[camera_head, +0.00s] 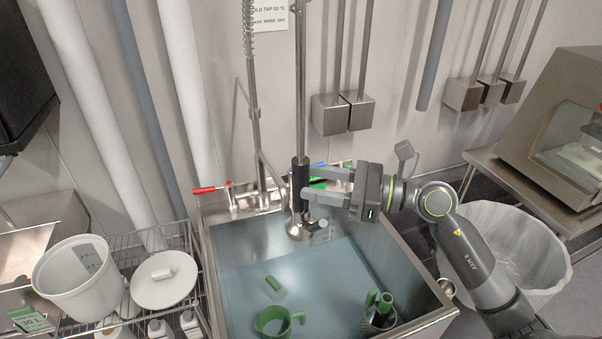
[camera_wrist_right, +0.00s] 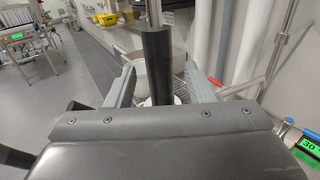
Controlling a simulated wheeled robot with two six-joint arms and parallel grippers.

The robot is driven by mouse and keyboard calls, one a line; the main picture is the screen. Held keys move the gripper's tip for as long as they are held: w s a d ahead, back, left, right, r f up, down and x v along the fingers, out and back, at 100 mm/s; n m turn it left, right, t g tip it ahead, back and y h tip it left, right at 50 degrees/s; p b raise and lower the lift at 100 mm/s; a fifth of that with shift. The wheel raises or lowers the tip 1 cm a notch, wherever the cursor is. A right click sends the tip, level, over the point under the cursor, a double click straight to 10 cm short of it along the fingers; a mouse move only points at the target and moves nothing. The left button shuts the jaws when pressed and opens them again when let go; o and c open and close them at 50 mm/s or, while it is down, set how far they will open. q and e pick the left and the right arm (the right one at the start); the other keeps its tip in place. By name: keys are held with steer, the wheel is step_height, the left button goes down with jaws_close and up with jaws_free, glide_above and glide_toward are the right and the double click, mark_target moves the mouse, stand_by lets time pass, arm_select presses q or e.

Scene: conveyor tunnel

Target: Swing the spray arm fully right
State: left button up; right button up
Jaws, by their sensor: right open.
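The spray arm (camera_head: 300,90) is an upright metal pipe with a black grip (camera_head: 299,174) and a metal spray head (camera_head: 299,226) hanging over the sink. My right gripper (camera_head: 313,184) comes in from the right at the height of the black grip. It is open. In the right wrist view the black grip (camera_wrist_right: 157,60) stands between its two fingers, with gaps on both sides. I cannot tell how deep the grip sits between them. My left gripper is not in view.
The sink (camera_head: 209,262) holds a green mug (camera_head: 270,321), a green block (camera_head: 275,284) and a holder with green items (camera_head: 379,310). A red-handled tap (camera_head: 207,189) is left of the spray arm. A wire rack (camera_head: 150,238) with a white bucket (camera_head: 76,280) stands left, a white bin (camera_head: 553,262) right.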

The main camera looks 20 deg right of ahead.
mark_target(301, 180)
steer(key=shift+p+x, duration=0.6)
steer(key=shift+x, duration=1.3)
jaws_close()
